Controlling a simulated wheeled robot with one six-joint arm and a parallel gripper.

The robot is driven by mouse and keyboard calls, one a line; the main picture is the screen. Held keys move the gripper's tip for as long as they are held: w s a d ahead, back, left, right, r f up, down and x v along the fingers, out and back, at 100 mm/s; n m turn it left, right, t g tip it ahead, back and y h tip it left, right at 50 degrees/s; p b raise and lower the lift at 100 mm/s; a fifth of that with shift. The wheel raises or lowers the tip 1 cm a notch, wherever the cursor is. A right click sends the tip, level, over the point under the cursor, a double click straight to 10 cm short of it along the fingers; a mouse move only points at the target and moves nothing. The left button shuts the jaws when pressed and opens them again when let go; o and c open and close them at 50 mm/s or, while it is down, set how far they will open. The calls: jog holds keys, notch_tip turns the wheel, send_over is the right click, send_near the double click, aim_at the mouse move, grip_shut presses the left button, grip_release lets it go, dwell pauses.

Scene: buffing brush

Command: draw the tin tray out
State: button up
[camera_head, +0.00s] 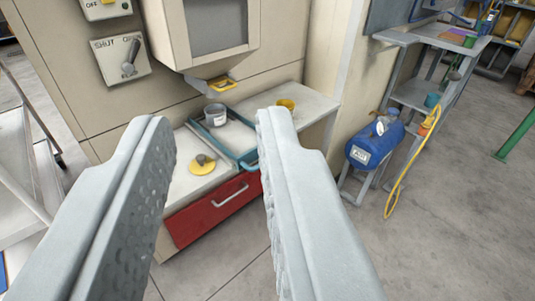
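The tin tray (233,135) is a shallow tray with a blue-grey rim and a light bottom. It lies on the white counter below the beige cabinet. A blue bar or handle at its front right edge is partly hidden by my right finger. A grey tin (215,115) stands in its back left part. My gripper (213,118) is open, with its two pale fingers wide apart in the foreground. In the picture the tray shows between the fingertips. No contact with it is visible, and nothing shows in the grip.
A red drawer (215,208) with a metal handle is below. A blue tank (372,146) with a yellow hose stands right. The right floor is mostly clear.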

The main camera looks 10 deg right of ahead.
jog(key=shift+o, duration=0.6)
jog(key=w+d+f+n, duration=0.1)
jog(key=w+f+n, duration=0.1)
jog(key=w, duration=0.3)
jog(key=w+d+f+n+h, duration=0.1)
jog(key=w+d+f+n, duration=0.1)
jog(key=w, duration=0.3)
jog(key=shift+w+d+f, duration=0.15)
jog(key=shift+d+f, duration=0.1)
jog(key=shift+f, duration=0.45)
jog(key=w+d+f+n, duration=0.4)
jog(key=w+f+n, duration=0.2)
jog(key=w+f, duration=0.3)
jog(key=w+d+f+n+g+y, duration=0.15)
jog(key=f+n, duration=0.25)
jog(key=f, duration=0.4)
jog(key=w+d+f+n+y, duration=0.2)
jog(key=w+f+n, duration=0.1)
jog(key=f, duration=0.4)
jog(key=w+d+f+n+g+y, duration=0.15)
jog(key=f+n, duration=0.25)
jog(key=f, duration=0.4)
jog(key=shift+t, duration=0.5)
jog(key=x, duration=1.8)
jog(key=shift+w, duration=0.2)
jog(key=shift+d, duration=0.1)
grip_shut()
